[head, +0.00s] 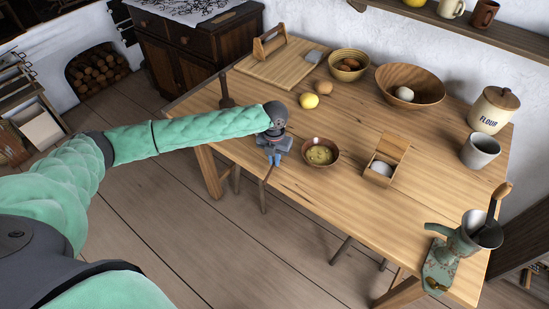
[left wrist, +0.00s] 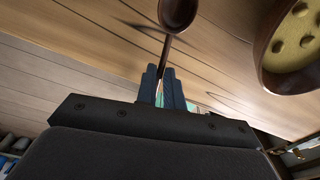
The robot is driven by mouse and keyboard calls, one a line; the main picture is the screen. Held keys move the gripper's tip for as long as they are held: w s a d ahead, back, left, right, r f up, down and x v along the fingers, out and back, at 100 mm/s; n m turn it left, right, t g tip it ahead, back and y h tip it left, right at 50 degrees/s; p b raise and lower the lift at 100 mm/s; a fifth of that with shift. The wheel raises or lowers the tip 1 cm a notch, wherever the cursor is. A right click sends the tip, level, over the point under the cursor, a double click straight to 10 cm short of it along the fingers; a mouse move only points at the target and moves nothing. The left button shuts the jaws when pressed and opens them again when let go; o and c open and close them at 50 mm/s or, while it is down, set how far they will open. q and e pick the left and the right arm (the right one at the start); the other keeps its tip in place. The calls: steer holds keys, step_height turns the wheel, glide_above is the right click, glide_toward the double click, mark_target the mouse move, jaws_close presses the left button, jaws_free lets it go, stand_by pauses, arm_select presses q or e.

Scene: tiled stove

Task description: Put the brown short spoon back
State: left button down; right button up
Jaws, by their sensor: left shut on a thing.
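My left gripper (head: 273,159) is over the near edge of the table, left of a small brown bowl of yellow food. In the left wrist view its fingers (left wrist: 165,88) are shut on the thin handle of a brown spoon (left wrist: 178,12). The spoon's rounded bowl points away from the fingers, above or near the tabletop; I cannot tell if it touches. My right gripper is not in view.
The brown bowl (head: 334,156) also shows close by in the left wrist view (left wrist: 272,68). A wooden box (head: 379,176), lemon (head: 309,101), larger bowls (head: 421,83), flour jar (head: 493,110) and grey cup (head: 479,151) stand on the table (head: 345,232).

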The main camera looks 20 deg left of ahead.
arm_select(q)
steer(key=shift+f, duration=0.7)
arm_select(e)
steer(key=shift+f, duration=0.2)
arm_select(q)
steer(key=c, duration=1.4)
jaws_free()
steer(key=shift+c, duration=0.2)
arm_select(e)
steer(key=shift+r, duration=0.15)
